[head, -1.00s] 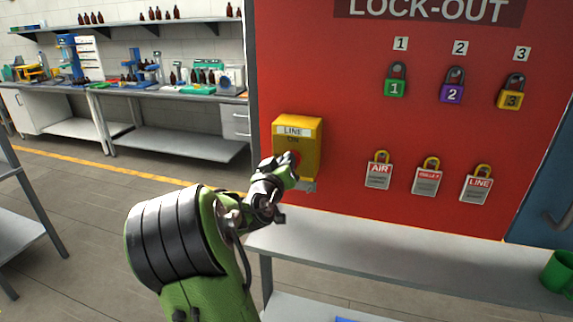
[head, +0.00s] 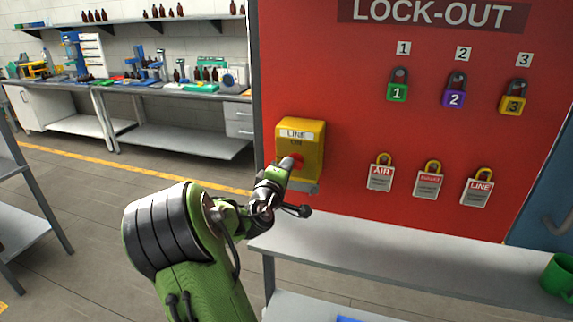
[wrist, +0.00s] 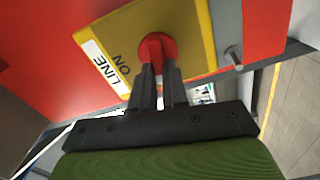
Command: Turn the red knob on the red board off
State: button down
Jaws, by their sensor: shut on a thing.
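The red board (head: 350,110) carries a yellow box labelled LINE (head: 313,150) at its lower left. The red knob (wrist: 157,46) is on the front of the yellow box, beside the word ON in the wrist view. It also shows in the head view (head: 297,160), partly hidden by my gripper. My gripper (wrist: 159,70) has its two dark fingers closed on the knob, one on each side. In the wrist view the knob appears in line with the fingers.
Three numbered padlocks (head: 454,92) and three tags with yellow shackles (head: 429,182) hang to the right on the board. A grey shelf (head: 400,255) runs below the board, with a green mug (head: 557,274) at its right end. A metal stud (wrist: 233,55) sticks out beside the box.

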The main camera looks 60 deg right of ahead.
jog(key=shift+f+n+p, duration=0.15)
jog(key=shift+n+p, duration=0.3)
jog(key=shift+n, duration=0.65)
jog(key=c, duration=1.1)
grip_release()
jog(key=shift+a, duration=0.1)
jog(key=shift+c, duration=0.2)
jog(key=s+a+b, duration=0.2)
jog(key=a+b, duration=0.2)
jog(key=a, duration=1.1)
jog(key=shift+s+a+b, duration=0.2)
jog(key=shift+a+b, duration=0.05)
jog(key=shift+b, duration=0.15)
